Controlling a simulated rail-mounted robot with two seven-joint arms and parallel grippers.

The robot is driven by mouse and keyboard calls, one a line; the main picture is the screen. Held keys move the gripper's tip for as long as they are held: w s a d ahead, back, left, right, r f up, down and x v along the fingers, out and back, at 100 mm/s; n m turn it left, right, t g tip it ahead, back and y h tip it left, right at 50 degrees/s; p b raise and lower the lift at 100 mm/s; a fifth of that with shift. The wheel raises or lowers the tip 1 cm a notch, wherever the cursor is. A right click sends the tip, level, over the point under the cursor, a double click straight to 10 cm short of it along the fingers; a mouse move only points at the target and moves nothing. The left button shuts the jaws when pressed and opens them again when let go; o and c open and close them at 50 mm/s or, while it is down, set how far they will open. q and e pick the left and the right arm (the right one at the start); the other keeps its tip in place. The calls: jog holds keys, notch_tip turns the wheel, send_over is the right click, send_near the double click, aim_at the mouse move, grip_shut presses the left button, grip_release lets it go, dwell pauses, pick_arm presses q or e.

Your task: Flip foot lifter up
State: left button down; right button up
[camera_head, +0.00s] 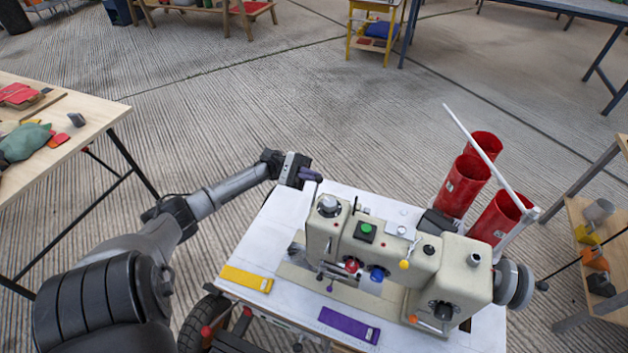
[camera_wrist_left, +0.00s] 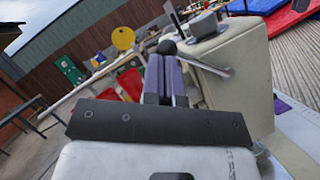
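The cream sewing machine (camera_head: 400,245) stands on a white-topped table. Its left end (camera_wrist_left: 235,65) fills the right of the left wrist view. I cannot clearly pick out the foot lifter. A small dark round knob (camera_wrist_left: 167,46) shows just beyond my fingertips, and a thin metal piece (camera_wrist_left: 207,67) sits right of them. My left gripper (camera_head: 311,175) is at the machine's back left corner, above the table's edge. In the left wrist view its purple-padded fingers (camera_wrist_left: 165,72) are together, with nothing visible between them. My right gripper is out of view.
Red cylinders (camera_head: 465,185) and a slanting white rod (camera_head: 485,155) stand behind the machine. A yellow piece (camera_head: 246,279) and a purple piece (camera_head: 349,326) lie at the table's front. A wooden table (camera_head: 85,110) is at left.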

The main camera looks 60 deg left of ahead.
pick_arm(q)
jog(key=s+d+r+m+g+b, duration=0.1)
jog(key=s+d+r+b, duration=0.2)
jog(key=s+d, duration=0.1)
jog(key=shift+s+d+r+m, duration=0.3)
jog(key=shift+s+r+m, duration=0.1)
jog(key=shift+s, duration=0.1)
dwell(0.4)
jog(key=shift+s+d+b, duration=0.1)
jog(key=shift+s+b, duration=0.05)
jog(key=shift+b, duration=0.15)
dwell(0.4)
